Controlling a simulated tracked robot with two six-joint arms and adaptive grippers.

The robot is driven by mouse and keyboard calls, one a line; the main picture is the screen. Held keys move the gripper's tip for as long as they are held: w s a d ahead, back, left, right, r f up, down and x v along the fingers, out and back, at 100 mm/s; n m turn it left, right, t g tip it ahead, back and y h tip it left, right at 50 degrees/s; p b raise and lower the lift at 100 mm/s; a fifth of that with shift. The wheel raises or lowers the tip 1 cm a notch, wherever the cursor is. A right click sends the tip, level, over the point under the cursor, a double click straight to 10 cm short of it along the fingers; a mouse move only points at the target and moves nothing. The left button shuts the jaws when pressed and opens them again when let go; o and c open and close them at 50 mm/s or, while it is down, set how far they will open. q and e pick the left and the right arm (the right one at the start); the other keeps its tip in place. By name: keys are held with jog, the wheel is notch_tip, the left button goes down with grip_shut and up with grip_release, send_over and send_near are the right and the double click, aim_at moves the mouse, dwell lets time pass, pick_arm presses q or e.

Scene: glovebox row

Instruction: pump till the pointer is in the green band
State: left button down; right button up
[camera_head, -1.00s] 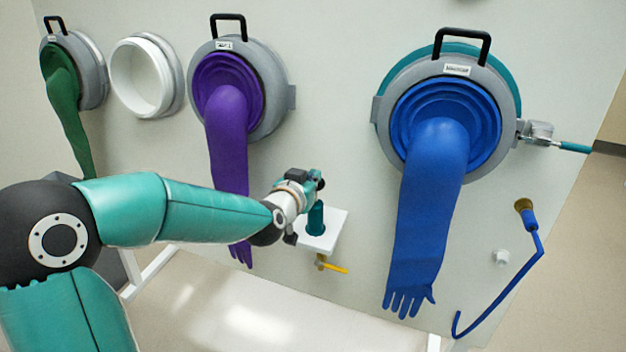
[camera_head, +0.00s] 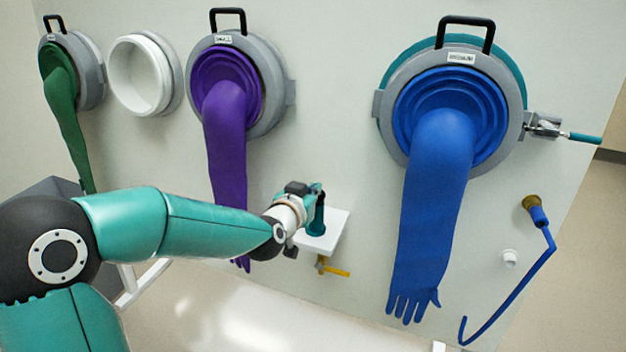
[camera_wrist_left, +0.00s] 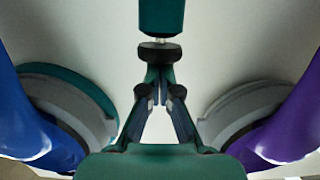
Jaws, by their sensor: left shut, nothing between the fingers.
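The pump is a teal cylinder (camera_head: 317,219) standing on a small white shelf (camera_head: 334,228) on the wall panel. In the left wrist view its teal body (camera_wrist_left: 161,16), a short metal rod and a black knob (camera_wrist_left: 160,53) show in line. My left gripper (camera_wrist_left: 160,73) is shut and empty, with its fingertips right at the knob. I cannot tell whether they touch it. In the head view my left gripper (camera_head: 318,190) is at the top of the pump and partly hides it. No gauge, pointer or green band can be made out. My right gripper is not in view.
A yellow-handled valve (camera_head: 334,270) sits below the shelf. A purple glove (camera_head: 226,140) hangs left of the pump and a blue glove (camera_head: 432,210) right. A green glove (camera_head: 65,125), an empty white port (camera_head: 140,75) and a blue hose (camera_head: 515,285) are farther out.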

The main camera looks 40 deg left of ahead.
pick_arm(q)
jog(key=shift+d+f, duration=0.1)
jog(key=shift+f, duration=0.35)
notch_tip(320, 180, up, 6)
jog(key=p, duration=0.4)
jog(key=shift+f, duration=0.25)
jog(key=b+v, duration=0.1)
jog(key=v, duration=0.8)
jog(key=shift+s+f, duration=0.2)
jog(key=shift+s, duration=0.2)
dwell(0.8)
notch_tip(320, 180, up, 4)
jog(key=shift+r+p, duration=0.15)
jog(key=shift+p, duration=0.9)
